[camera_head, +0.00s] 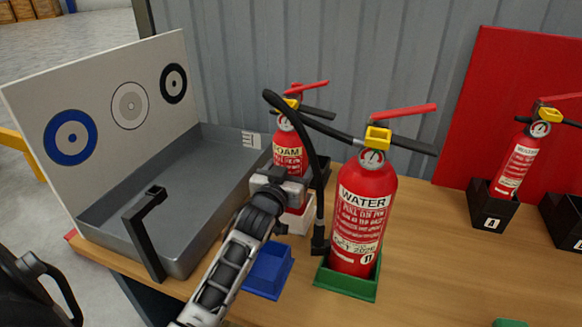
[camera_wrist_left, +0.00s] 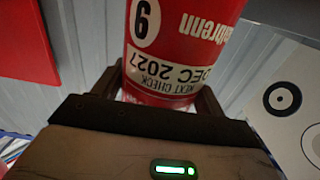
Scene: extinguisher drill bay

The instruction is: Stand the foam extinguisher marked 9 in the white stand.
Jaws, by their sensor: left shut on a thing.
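The foam extinguisher (camera_head: 288,150) is red with a yellow collar and stands about upright behind my left gripper (camera_head: 285,182). In the left wrist view its label (camera_wrist_left: 180,50) shows a 9, upside down in the picture. My left gripper is shut around its body, one finger on each side (camera_wrist_left: 160,92). The white stand (camera_head: 299,223) shows in part below the extinguisher, behind my wrist. The extinguisher's base is mostly hidden, so I cannot tell whether it sits in the stand or above it. My right gripper is not in view.
A water extinguisher (camera_head: 362,215) marked 11 stands in a green stand (camera_head: 347,283), close on the right, its hose towards my gripper. An empty blue stand (camera_head: 268,272) is in front. A grey tray (camera_head: 165,195) with a target board (camera_head: 110,105) is left. Another extinguisher (camera_head: 518,165) stands right.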

